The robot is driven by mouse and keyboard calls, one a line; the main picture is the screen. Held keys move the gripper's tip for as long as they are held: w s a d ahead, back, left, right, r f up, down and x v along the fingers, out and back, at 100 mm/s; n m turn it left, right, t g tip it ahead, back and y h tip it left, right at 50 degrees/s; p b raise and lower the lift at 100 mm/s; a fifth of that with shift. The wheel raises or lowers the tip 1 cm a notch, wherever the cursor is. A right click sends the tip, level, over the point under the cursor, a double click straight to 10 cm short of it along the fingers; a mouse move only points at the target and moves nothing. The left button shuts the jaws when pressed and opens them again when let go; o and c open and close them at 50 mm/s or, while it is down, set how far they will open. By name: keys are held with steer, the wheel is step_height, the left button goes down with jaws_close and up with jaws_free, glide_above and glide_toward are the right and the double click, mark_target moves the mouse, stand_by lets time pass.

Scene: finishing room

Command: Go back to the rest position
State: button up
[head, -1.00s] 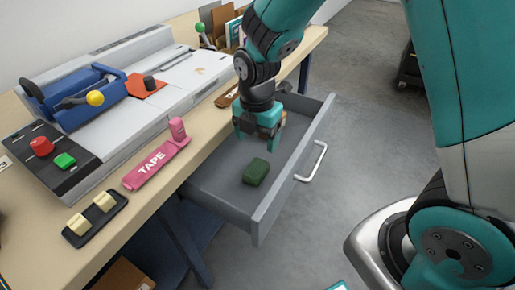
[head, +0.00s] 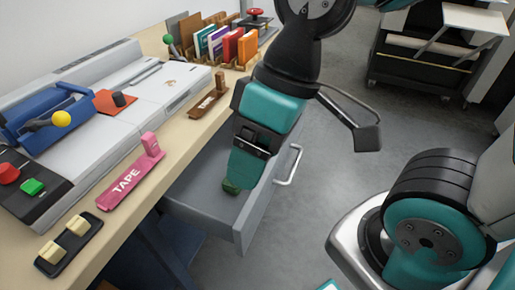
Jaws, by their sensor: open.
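My gripper (head: 245,172) is teal and black and hangs in front of the open grey drawer (head: 210,212) in the head view. One teal finger shows clearly; the other is hidden behind it. The jaws are open and I see nothing held. A dark green block (head: 231,187) lies in the drawer, mostly hidden behind the finger. I cannot tell how high the gripper is above the drawer floor. The arm folds up toward the top of the view.
The drawer sticks out from the wooden bench (head: 180,140), its handle (head: 289,166) facing the open floor. On the bench are a pink tape holder (head: 128,184), a brown one (head: 207,104), a black tray (head: 69,244) and colourful books (head: 232,45). A dark cart (head: 415,70) stands behind.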

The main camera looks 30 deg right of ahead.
steer(key=shift+r, duration=0.1)
step_height(320, 180, up, 11)
steer(key=p, duration=1.1)
steer(key=shift+o, duration=0.4)
